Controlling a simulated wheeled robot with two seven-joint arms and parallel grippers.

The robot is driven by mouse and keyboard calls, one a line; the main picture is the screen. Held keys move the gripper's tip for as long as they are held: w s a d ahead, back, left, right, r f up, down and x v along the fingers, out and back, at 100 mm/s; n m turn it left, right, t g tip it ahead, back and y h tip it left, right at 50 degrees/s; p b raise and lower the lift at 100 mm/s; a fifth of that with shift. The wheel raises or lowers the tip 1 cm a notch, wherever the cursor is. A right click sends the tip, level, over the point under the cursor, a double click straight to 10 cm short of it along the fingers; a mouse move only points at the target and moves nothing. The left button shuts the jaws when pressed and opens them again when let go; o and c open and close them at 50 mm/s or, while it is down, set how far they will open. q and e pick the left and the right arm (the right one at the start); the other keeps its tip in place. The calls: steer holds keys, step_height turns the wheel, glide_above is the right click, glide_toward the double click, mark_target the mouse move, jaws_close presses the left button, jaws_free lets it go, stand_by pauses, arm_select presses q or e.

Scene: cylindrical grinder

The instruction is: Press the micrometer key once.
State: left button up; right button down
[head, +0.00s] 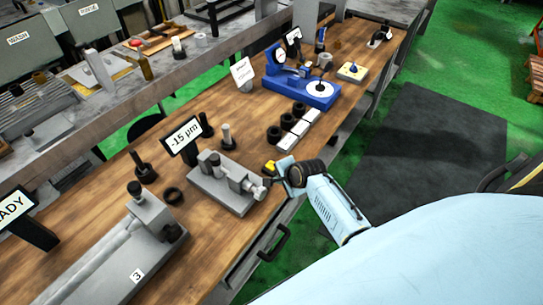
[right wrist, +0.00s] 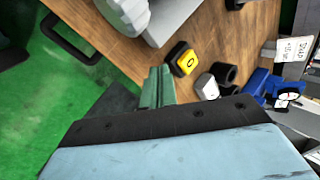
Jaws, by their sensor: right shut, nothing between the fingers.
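The micrometer key is a yellow button on a dark base (head: 269,166), on the wooden bench beside the grey micrometer stand (head: 215,190). It also shows in the right wrist view as a yellow cap with a dark ring mark (right wrist: 186,62). My right gripper (head: 272,180) is close to the key, at the bench's front edge. In the right wrist view its green fingers (right wrist: 158,75) are shut and empty, with their tips just left of the key; contact cannot be told. A display (head: 184,136) reads -15 µm. My left gripper is not in view.
A grey machine marked 3 (head: 140,250) stands at the near left. Black rings beside white blocks (head: 298,122) and a blue gauge stand (head: 300,85) lie beyond the key. A drawer handle (head: 273,243) juts from the bench front.

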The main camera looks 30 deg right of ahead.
steer(key=w+d+r+m+t+p, duration=0.1)
steer(key=w+d+r+m+t, duration=0.1)
steer(key=w+r+m, duration=0.6)
steer(key=shift+w+d+r, duration=0.15)
steer(key=shift+d, duration=0.35)
steer(key=b, duration=0.8)
glide_above(271, 166)
steer(key=f, duration=0.5)
steer(key=s+f, duration=0.1)
steer(key=f, duration=0.1)
steer(key=shift+d+f, duration=0.3)
steer(key=shift+f, duration=0.05)
steer(key=shift+f+b, duration=0.45)
steer(key=shift+f, duration=0.15)
steer(key=shift+f, duration=0.1)
steer(key=shift+f, duration=0.3)
